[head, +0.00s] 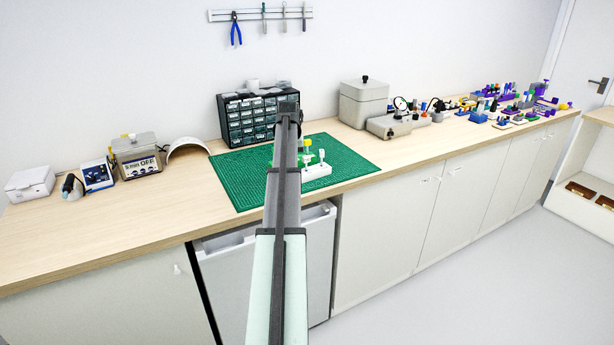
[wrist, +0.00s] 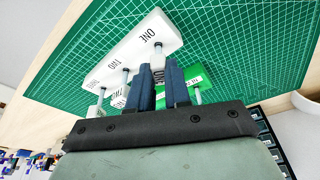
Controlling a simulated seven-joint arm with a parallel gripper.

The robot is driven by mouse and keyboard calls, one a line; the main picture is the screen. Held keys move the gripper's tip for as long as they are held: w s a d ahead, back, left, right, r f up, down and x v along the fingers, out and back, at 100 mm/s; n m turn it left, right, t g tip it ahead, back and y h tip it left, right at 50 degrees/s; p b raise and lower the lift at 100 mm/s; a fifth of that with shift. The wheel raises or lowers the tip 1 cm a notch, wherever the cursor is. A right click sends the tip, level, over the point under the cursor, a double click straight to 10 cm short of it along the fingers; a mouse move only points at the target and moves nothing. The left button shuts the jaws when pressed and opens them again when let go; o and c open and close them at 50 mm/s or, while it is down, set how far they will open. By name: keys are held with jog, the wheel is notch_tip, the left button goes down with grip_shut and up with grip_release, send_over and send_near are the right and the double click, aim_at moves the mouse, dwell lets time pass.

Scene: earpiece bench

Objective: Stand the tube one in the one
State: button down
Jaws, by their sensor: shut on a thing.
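My gripper (wrist: 159,70) points down at the mat, its two blue fingers shut on a pale, labelled tube (wrist: 158,76). The lower end of the tube meets or hovers at the dark hole beside the word ONE on a white block (wrist: 135,48); I cannot tell how deep it sits. The white block also carries the word TWO and a further label, with thin upright pieces standing along it. In the head view the white block (head: 318,171) shows to the right of my arm, which hides my fingers.
A green labelled block (wrist: 200,74) lies just right of my fingers. The green cutting mat (head: 236,180) is mostly clear. A drawer cabinet (head: 243,121) stands behind it, a grey box (head: 363,104) to the right, and an ultrasonic-type bath (head: 137,157) to the left.

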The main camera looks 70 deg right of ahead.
jog(key=c, duration=1)
grip_release()
jog(key=v, duration=1.4)
jog(key=shift+w+f, duration=0.1)
